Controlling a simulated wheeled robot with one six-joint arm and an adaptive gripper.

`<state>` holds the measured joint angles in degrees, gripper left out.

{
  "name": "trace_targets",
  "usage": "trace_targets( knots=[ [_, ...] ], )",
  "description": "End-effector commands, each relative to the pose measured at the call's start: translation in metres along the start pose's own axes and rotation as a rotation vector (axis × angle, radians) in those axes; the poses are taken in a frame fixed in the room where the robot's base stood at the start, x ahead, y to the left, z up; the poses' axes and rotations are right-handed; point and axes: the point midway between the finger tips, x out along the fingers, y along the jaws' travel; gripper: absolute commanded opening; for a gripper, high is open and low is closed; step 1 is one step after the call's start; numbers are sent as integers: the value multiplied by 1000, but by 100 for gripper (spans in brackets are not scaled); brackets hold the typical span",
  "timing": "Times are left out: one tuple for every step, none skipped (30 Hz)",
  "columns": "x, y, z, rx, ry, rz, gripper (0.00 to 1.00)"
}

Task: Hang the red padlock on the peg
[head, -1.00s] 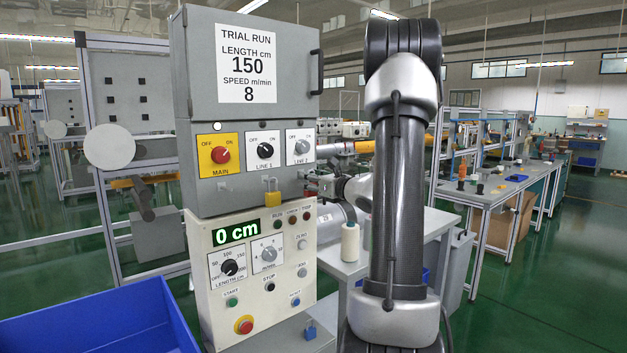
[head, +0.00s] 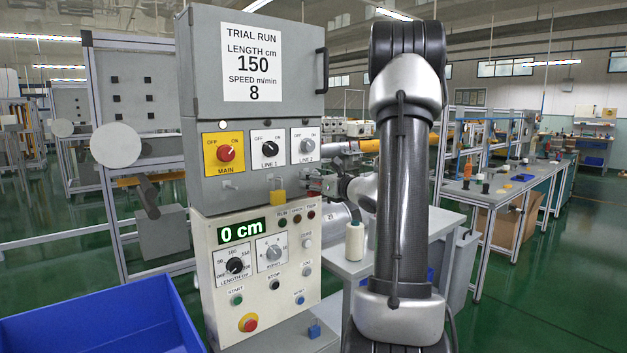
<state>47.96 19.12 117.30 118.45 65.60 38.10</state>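A yellow padlock (head: 277,190) hangs at the lower edge of the grey switch box (head: 250,190), and a blue padlock (head: 314,329) is at the grey ledge below the panel. I cannot pick out the peg with certainty; a small pale round part (head: 223,125) sits above the MAIN switch. My gripper (head: 316,184) is small and partly hidden at the right edge of the switch box, beside the yellow padlock.
The cream control panel (head: 215,255) reads 0 cm. A blue bin (head: 100,320) is at lower left. A grey table (head: 345,268) with a thread cone (head: 355,240) stands behind my arm.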

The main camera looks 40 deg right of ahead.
Motion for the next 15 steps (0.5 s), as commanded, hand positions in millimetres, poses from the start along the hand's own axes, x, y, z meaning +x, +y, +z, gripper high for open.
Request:
trace_targets(
  knots=[
    [0,0,0,0,0,0,61],
    [0,0,0,0,0,0,61],
    [0,0,0,0,0,0,61],
    [0,0,0,0,0,0,61],
    [0,0,0,0,0,0,61],
    [0,0,0,0,0,0,61],
    [0,0,0,0,0,0,61],
    [0,0,0,0,0,0,61],
    [0,0,0,0,0,0,61],
    [-1,0,0,0,0,0,61],
    [-3,0,0,0,0,-1,61],
    [-6,-1,0,0,0,-2,61],
    [-10,-1,0,0,1,-3,61],
    [-14,-1,0,1,1,-4,61],
    [-20,-1,0,0,1,-3,61]
  ],
)
